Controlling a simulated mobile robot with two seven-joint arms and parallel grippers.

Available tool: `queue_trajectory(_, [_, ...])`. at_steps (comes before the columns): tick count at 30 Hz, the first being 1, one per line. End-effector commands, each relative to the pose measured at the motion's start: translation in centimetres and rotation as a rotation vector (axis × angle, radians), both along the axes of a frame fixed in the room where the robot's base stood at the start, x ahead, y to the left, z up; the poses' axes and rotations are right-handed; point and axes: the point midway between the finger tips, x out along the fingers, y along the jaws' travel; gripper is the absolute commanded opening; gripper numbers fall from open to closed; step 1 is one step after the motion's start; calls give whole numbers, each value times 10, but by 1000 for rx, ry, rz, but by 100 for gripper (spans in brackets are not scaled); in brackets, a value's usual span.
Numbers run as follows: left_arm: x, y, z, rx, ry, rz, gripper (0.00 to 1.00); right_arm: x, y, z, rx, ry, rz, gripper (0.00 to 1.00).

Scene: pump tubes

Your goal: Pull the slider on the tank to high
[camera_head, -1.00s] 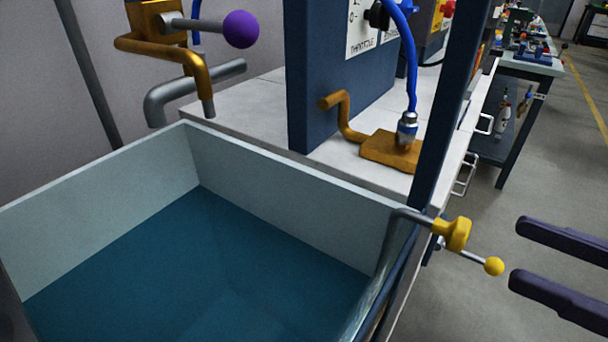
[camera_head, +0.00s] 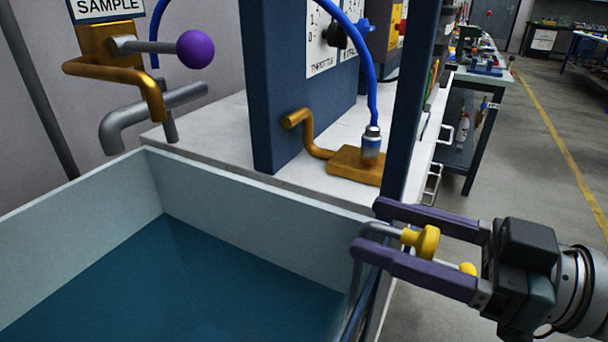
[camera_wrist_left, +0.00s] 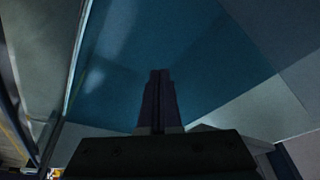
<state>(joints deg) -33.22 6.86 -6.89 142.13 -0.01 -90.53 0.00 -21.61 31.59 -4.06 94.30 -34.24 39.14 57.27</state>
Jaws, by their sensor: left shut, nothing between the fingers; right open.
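The tank (camera_head: 262,195) is light-walled and holds blue water.
A dark blue post (camera_head: 412,110) rises just behind my right gripper. A brass fitting (camera_head: 355,165) with a blue hose stands on the white bench. A purple-knobbed valve (camera_head: 195,49) is at upper left. Open floor lies to the right.

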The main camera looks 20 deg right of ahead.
Motion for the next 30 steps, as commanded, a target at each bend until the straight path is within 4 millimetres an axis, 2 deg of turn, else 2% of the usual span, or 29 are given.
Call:
queue_trajectory(3, [0, 1, 0, 3, 1, -2, 0, 0, 0, 0, 0, 0, 0, 65])
queue_trajectory(21, [0, 1, 0, 4, 1, -3, 0, -1, 0, 0, 0, 0, 1, 0])
queue_trajectory(30, [0, -1, 0, -3, 1, 3, 0, -1, 0, 0, 0, 0, 1, 0])
